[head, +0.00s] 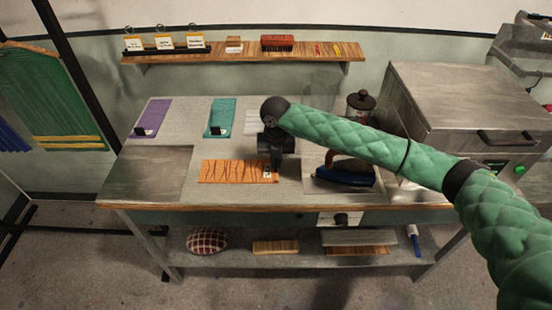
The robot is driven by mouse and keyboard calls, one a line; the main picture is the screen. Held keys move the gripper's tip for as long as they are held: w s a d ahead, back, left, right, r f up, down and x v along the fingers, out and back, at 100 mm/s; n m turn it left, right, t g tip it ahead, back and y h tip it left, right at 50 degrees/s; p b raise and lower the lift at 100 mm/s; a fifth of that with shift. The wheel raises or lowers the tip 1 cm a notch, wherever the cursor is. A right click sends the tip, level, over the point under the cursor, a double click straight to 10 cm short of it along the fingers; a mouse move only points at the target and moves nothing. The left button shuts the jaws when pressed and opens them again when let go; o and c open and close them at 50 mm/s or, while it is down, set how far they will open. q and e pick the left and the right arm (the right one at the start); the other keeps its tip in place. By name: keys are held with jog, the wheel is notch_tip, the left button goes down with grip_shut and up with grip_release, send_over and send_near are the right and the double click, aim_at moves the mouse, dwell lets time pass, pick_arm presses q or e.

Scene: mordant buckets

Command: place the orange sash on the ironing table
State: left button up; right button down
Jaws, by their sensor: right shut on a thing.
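The orange sash (230,172) is a flat, folded orange strip with dark streaks and a small white tag at its right end. It shows over the front middle of the worktable (225,196); I cannot tell whether it rests on the surface or is slightly raised. My right gripper (276,167) points down at the sash's right end, by the tag, and is shut on it. The gripper hides part of that end. Which part of the table is the ironing table is not marked. My left gripper is not in view.
A blue iron (345,178) stands just right of the gripper. Purple (153,115) and teal (221,115) folded cloths lie at the back, with a dark-lidded jar (360,106) to the right. A grey slab (148,172) at the left is bare. A wall shelf (215,53) hangs behind.

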jog(key=shift+f, duration=0.1)
jog(key=c, duration=1.4)
grip_release()
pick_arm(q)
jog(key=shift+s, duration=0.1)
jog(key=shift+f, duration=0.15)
